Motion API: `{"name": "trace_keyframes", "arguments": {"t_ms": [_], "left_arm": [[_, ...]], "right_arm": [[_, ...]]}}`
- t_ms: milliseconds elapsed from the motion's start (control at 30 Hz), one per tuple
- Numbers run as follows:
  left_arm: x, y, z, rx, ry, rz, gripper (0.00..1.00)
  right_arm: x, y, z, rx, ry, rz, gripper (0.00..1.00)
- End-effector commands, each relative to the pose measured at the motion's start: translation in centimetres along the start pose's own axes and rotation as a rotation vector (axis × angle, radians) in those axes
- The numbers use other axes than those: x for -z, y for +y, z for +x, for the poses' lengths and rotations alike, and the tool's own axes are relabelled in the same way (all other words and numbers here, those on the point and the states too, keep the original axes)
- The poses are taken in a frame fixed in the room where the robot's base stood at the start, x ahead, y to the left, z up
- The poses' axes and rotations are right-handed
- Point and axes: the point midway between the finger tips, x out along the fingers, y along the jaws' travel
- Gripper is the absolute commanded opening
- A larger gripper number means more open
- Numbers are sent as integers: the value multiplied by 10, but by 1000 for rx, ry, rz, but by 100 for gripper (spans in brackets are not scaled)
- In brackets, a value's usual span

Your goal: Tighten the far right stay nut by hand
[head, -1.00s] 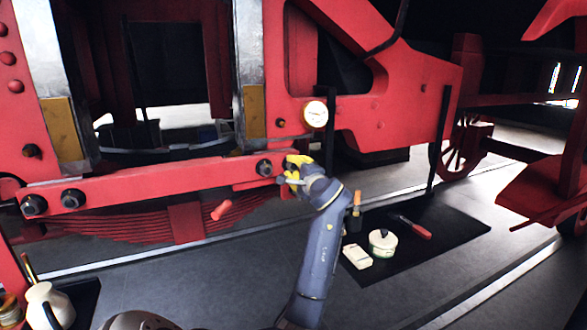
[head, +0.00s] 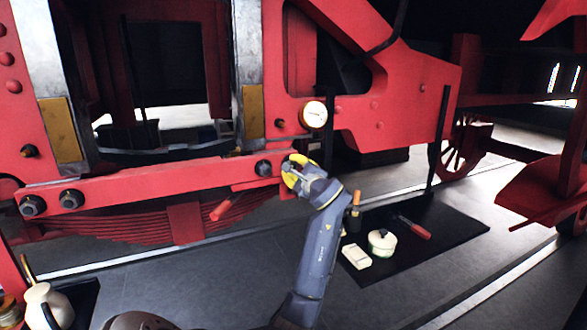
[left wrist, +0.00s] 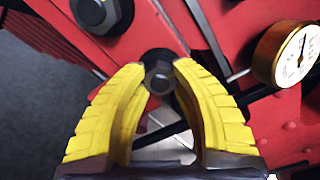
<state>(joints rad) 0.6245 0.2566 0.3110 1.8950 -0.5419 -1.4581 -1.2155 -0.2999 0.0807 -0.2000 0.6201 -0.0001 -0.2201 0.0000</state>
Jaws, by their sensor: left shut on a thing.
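The far right stay nut (left wrist: 160,78) is a dark hex nut at the right end of the red beam (head: 150,185). It shows between the yellow fingers in the left wrist view. My left gripper (head: 290,170) is shut on it; in the left wrist view the fingertips (left wrist: 160,70) are on either side of the nut. In the head view the gripper mostly hides this nut. A neighbouring dark nut (head: 263,168) sits just left of it, and it also shows at the top of the left wrist view (left wrist: 100,12). My right gripper is not in view.
A round gauge (head: 314,115) sits close above the gripper. A red handle (head: 222,209) juts out below the beam. A black mat (head: 455,230) on the floor holds a round tin (head: 381,242), a pale block (head: 356,256) and a red-handled tool (head: 415,228). Two more nuts are at the beam's left.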

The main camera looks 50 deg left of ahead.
Motion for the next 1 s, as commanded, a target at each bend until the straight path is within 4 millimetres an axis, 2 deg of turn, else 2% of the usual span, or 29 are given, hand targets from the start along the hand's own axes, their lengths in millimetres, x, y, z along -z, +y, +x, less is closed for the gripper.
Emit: {"name": "trace_keyframes", "arguments": {"t_ms": [200, 233, 467, 767, 867, 1000], "left_arm": [[-4, 0, 1, -3, -10, -1, 0], [-4, 0, 1, -3, -10, -1, 29], [-3, 0, 1, -1, -6, -2, 54], [-1, 0, -2, 0, -3, -2, 54], [-1, 0, -11, 1, -1, -3, 54], [0, 0, -32, 0, 0, -3, 54]], "right_arm": [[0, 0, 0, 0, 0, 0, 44], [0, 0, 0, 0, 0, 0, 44], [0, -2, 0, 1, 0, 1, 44], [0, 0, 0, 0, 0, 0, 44], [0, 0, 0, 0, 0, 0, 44], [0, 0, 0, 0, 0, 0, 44]]}}
